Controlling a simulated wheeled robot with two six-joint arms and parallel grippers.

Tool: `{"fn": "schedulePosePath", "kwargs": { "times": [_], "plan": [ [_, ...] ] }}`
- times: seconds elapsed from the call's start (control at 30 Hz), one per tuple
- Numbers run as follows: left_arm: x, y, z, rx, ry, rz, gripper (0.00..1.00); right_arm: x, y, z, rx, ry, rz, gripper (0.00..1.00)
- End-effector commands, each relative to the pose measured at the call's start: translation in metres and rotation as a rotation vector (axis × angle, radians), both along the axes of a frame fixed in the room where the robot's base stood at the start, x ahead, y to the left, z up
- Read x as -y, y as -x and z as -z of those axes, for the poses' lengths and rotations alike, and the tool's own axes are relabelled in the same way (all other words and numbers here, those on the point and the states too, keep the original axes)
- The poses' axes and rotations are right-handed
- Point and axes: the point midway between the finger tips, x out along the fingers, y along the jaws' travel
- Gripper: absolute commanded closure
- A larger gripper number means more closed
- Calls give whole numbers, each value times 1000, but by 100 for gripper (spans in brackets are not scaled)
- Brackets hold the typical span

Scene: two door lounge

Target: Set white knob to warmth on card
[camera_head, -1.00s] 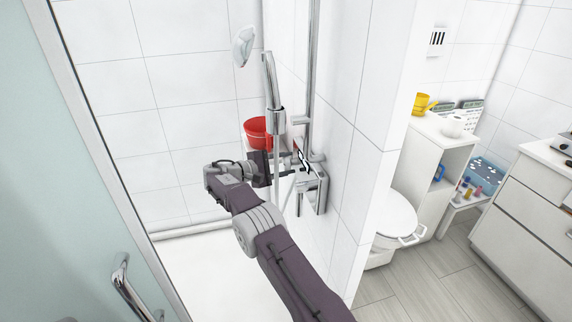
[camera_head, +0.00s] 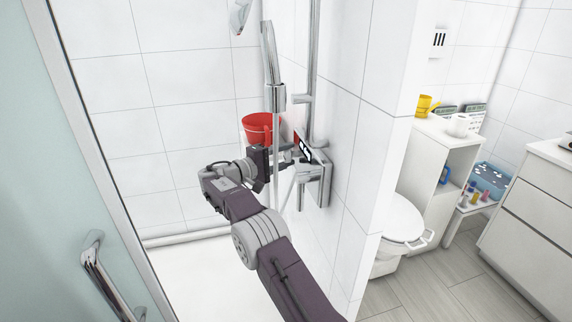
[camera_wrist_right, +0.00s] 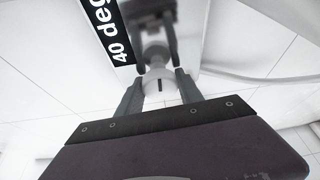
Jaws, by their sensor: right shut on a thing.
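The white knob (camera_wrist_right: 157,86) shows in the right wrist view, a short cylinder with a dark mark on its face. My right gripper (camera_wrist_right: 158,88) is shut on it, one finger on each side. In the head view the right gripper (camera_head: 291,155) is at the chrome shower fixture (camera_head: 319,186) on the wall. The card (camera_wrist_right: 106,28) is black with white lettering reading "40 deg", cut off at the frame edge; it lies just beside the knob. In the head view the card (camera_head: 305,149) is small and unreadable. My left gripper is not in view.
A shower hose and handset holder (camera_head: 274,97) hang in front of the fixture. A red bucket (camera_head: 258,128) stands behind the gripper. A glass door with handle (camera_head: 105,275) is at left. A toilet (camera_head: 402,222) and white shelf stand beyond the wall at right.

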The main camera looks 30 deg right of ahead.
Motion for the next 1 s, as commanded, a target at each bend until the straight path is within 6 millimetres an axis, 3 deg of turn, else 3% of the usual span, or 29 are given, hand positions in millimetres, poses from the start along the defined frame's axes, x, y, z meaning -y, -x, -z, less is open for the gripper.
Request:
{"fn": "schedulePosePath", "kwargs": {
  "times": [0.2,0.63,0.67,0.73,1.0],
  "plan": [
    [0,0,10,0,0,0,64,0,1,4,46,8,3,97],
    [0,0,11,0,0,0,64,0,1,3,54,10,3,97],
    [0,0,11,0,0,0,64,0,1,3,54,10,3,54],
    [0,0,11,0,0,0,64,0,1,3,54,10,3,35],
    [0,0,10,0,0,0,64,0,0,2,56,11,2,35]
  ]
}}
